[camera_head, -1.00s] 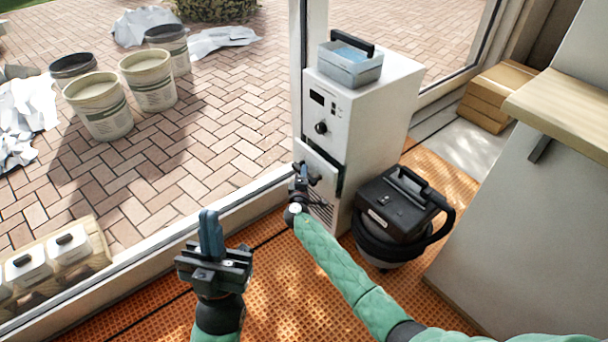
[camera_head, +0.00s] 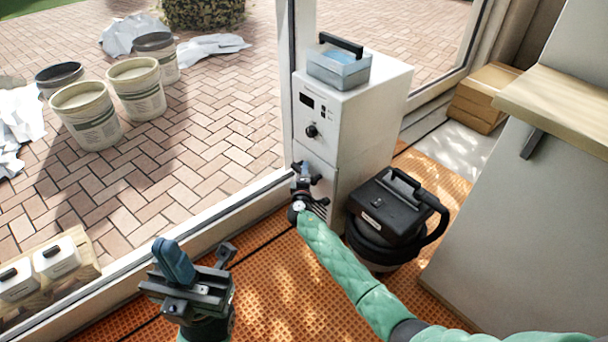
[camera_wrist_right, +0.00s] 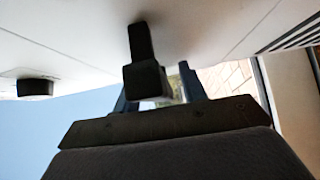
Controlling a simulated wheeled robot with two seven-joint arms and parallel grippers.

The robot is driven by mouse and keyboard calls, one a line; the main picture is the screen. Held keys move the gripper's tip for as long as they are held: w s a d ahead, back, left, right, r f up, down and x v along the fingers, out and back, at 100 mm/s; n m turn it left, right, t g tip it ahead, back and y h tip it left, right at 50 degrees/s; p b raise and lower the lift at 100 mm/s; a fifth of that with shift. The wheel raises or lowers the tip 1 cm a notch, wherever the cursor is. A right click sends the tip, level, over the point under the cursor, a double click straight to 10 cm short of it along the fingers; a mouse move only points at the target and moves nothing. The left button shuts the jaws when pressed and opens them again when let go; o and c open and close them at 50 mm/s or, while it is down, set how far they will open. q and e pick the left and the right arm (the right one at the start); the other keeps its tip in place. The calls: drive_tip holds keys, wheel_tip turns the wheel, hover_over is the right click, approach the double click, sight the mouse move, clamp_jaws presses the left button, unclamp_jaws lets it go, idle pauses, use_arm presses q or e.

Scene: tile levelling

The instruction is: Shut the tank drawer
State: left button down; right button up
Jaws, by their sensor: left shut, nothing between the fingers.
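The white cabinet (camera_head: 358,115) stands by the window frame. Its tank drawer (camera_head: 325,180) is low on the front, and the drawer front now looks flush or nearly so with the cabinet; my right gripper hides part of it. My right gripper (camera_head: 304,172) is at the drawer front. In the right wrist view, its blue fingers (camera_wrist_right: 160,95) stand apart, with a black handle (camera_wrist_right: 145,75) in front of the gap; whether they grip it is unclear. My left gripper (camera_head: 172,262) is shut and empty, low in the picture, away from the cabinet.
A black vacuum (camera_head: 390,215) stands close to the cabinet's right side. A grey-blue box with a black handle (camera_head: 340,65) sits on top of the cabinet. A grey counter (camera_head: 515,210) is at the right. Orange floor matting (camera_head: 270,290) is open in front.

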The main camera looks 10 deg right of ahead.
drive_tip(key=shift+s+a, duration=0.1)
drive_tip(key=shift+s, duration=0.05)
drive_tip(key=v, duration=0.7)
drive_tip(key=shift+s+p, duration=0.25)
drive_tip(key=shift+p, duration=0.15)
drive_tip(key=shift+a, duration=0.15)
